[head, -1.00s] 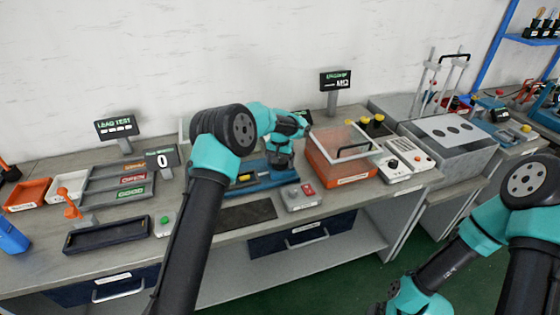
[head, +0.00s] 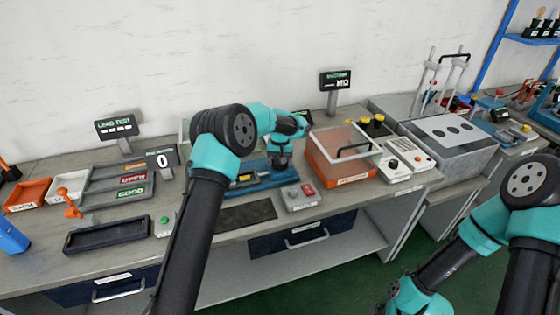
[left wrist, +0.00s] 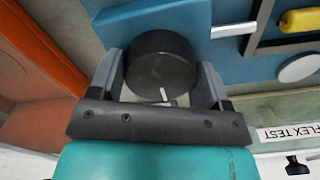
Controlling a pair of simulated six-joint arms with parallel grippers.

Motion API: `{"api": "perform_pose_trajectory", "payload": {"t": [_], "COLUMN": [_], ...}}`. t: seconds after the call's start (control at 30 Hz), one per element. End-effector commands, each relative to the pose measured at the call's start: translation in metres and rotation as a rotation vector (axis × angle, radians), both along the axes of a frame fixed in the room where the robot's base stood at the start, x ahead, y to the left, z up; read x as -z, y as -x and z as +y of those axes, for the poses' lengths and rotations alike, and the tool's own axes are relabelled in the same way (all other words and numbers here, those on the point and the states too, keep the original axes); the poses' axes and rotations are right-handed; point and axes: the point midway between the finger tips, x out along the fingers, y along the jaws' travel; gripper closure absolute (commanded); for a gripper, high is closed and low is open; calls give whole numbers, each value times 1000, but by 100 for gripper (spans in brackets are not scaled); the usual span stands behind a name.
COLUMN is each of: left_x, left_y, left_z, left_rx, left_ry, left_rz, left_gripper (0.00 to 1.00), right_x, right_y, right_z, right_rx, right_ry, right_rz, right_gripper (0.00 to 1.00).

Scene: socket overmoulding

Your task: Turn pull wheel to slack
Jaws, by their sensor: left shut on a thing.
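The pull wheel (left wrist: 160,64) is a dark round knob with a short white mark near its lower edge, seen in the left wrist view. It sits on the blue fixture, whose base (head: 262,211) also shows in the head view. My left gripper (left wrist: 163,75) has one finger on each side of the wheel and is shut on it. In the head view the left gripper (head: 280,158) is over the fixture and the wheel is hidden beneath it. My right arm is at the lower right; its fingertips are not visible.
A dark mat (head: 247,214) lies at the bench front. In the left wrist view a yellow handle (left wrist: 299,20) is at upper right.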

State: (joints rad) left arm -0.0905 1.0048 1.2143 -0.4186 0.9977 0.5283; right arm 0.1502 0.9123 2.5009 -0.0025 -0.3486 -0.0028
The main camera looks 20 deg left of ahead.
Motion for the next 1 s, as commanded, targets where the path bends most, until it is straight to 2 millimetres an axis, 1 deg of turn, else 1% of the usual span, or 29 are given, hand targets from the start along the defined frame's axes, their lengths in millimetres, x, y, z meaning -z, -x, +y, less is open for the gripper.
{"api": "perform_pose_trajectory", "payload": {"t": [0.3, 0.33, 0.57, 0.87, 1.0], "left_x": [0, 0, 0, -2, -11], "left_y": [0, 0, 0, 0, -1], "left_z": [0, 0, 0, 0, 0], "left_rx": [-17, -16, -15, -15, -14], "left_ry": [1, 1, 0, 0, 0], "left_rz": [-1, -1, 0, -1, -3], "left_gripper": [53, 27, 5, 4, 4], "right_x": [0, 0, 0, 0, 0], "right_y": [0, 0, 0, 0, 0], "right_z": [0, 0, 0, 0, 0], "right_rx": [0, 0, 0, 0, 0], "right_ry": [0, 0, 0, 0, 0], "right_rz": [0, 0, 0, 0, 0], "right_gripper": [4, 4, 4, 4, 4]}}
